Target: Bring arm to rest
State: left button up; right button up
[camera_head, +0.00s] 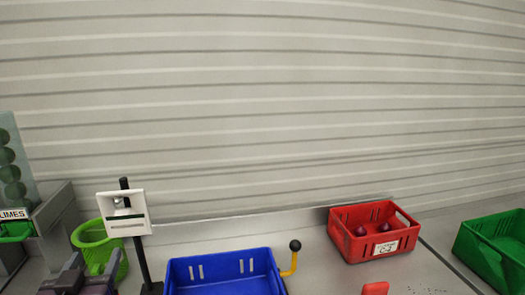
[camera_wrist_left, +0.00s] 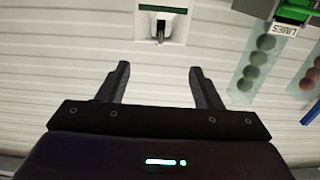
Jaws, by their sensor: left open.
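My left gripper (camera_head: 92,270) is at the lower left of the head view, in front of a lime-green basket (camera_head: 90,232). In the left wrist view, my left gripper (camera_wrist_left: 160,85) has its two dark fingers wide apart, with nothing between them. The rest of the left arm is out of the head view. My right gripper shows in neither view.
A white slotted box on a black post (camera_head: 124,214) stands right of my left gripper. A blue crate (camera_head: 222,256) with a yellow lever (camera_head: 292,262) is further right. A red crate (camera_head: 360,254) holds dark red produce. A green crate (camera_head: 495,250) is far right.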

pick_arm(q)
jog(key=s+d+f+m+g+h, duration=0.1)
jog(key=d+f+g, duration=0.1)
jog(key=f, duration=0.3)
jog(key=s+d+f+g+h, duration=0.1)
jog(key=f+g, duration=0.1)
jog(key=f, duration=0.3)
jog(key=s+d+f+m+g+h, duration=0.35)
jog(key=s+d+f+g, duration=0.65)
jog(key=s+f, duration=0.4)
notch_tip(320, 180, down, 35)
jog(key=s+g+b, duration=0.1)
jog(key=s+b, duration=0.1)
jog(key=b, duration=0.1)
jog(key=s+a+f+g+y+b, duration=0.1)
jog(key=s+a+f+b, duration=0.1)
jog(key=s+f, duration=1.7)
jog(key=shift+a+m, duration=0.45)
jog(key=shift+a, duration=0.2)
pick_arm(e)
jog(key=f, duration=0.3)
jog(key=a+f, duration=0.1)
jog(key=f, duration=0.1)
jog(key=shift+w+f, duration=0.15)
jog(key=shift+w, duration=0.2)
